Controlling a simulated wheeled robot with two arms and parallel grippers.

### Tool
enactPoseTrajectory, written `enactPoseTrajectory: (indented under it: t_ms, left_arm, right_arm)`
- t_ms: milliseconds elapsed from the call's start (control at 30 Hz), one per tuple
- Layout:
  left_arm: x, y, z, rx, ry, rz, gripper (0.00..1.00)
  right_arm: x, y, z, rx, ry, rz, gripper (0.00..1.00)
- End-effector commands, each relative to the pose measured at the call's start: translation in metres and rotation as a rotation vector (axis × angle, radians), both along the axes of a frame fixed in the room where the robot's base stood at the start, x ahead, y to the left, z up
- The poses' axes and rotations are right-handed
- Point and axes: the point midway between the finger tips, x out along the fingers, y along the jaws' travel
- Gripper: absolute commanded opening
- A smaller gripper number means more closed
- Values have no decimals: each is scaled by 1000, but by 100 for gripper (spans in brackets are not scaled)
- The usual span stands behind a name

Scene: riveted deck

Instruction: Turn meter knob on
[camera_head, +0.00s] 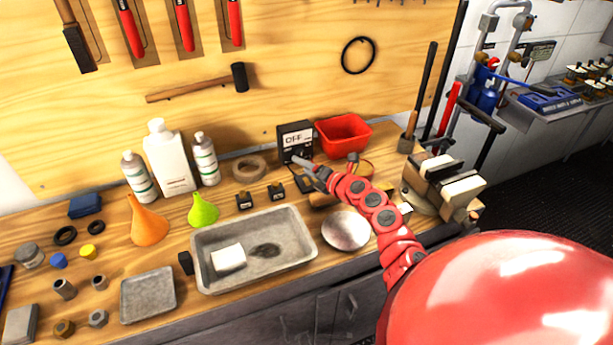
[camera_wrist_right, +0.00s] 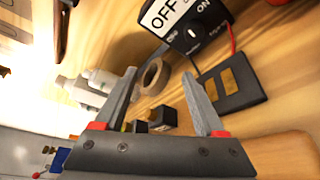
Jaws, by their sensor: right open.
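The meter (camera_head: 295,133) is a small black box with a white OFF panel, standing at the back of the wooden bench against the board. In the right wrist view the meter (camera_wrist_right: 172,18) is tilted at the top, with OFF and ON lettering; a small pale mark near ON may be its knob (camera_wrist_right: 193,32). My right gripper (camera_head: 303,163) is in front of the meter's lower part in the head view. In the wrist view its fingers (camera_wrist_right: 160,84) are spread and empty, with the meter beyond their tips. My left gripper is not in view.
A red bin (camera_head: 343,135) stands just right of the meter, and a tape roll (camera_head: 249,168) lies to its left. A grey tray (camera_head: 254,255) and a round silvery dish (camera_head: 346,230) lie in front. A vise (camera_head: 444,186) stands right. Bottles and funnels crowd the left.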

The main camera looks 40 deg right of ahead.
Motion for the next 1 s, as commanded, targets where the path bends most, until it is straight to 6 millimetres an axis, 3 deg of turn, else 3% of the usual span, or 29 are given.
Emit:
enactPoseTrajectory:
  t_ms: [400, 1000]
  left_arm:
    - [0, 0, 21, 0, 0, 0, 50]
    - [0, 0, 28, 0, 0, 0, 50]
  right_arm:
    - [-41, 26, 6, -1, 1, 2, 72]
    - [-49, 33, 5, -30, 15, 8, 72]
